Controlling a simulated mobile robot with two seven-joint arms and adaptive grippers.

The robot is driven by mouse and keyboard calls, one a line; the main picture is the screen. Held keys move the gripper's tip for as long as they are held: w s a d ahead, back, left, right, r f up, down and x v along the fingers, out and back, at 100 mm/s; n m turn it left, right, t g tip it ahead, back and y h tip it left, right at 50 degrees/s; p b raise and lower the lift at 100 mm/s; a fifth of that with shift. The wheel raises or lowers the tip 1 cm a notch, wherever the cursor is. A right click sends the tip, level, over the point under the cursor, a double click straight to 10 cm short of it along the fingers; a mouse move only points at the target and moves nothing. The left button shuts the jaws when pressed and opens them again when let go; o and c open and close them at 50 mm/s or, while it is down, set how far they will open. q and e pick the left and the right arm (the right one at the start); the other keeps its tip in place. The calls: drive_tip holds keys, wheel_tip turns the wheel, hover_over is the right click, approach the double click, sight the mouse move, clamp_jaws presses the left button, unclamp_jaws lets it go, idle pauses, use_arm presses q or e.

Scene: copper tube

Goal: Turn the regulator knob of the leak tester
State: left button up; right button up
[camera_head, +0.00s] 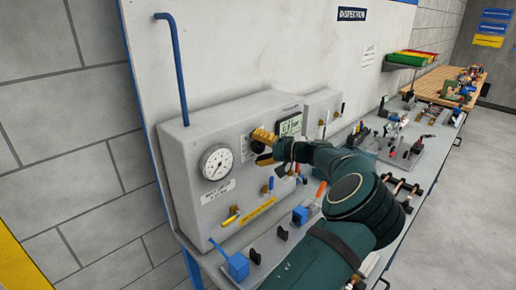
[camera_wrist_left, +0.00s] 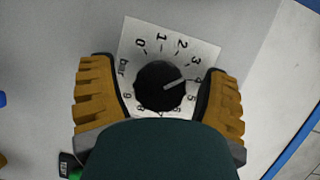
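The leak tester (camera_head: 180,150) is a light grey box against the back panel, with a round white gauge (camera_head: 216,163) on its front. Its black regulator knob (camera_wrist_left: 160,88) sits on a white scale plate (camera_wrist_left: 148,40) marked in bar, and its pale pointer line aims near 4. My left gripper (camera_head: 259,148) is at the knob, with its yellow fingers on either side of it. In the left wrist view the left gripper (camera_wrist_left: 162,92) is open, with a small gap between each finger and the knob. In the head view the gripper partly hides the knob. My right gripper is not seen.
Below are a yellow-handled valve (camera_head: 231,216) and a blue-handled valve (camera_head: 268,187). Fittings and tools crowd the bench further right.

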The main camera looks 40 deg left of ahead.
use_arm(q)
drive_tip(key=v, duration=1.2)
idle(0.4)
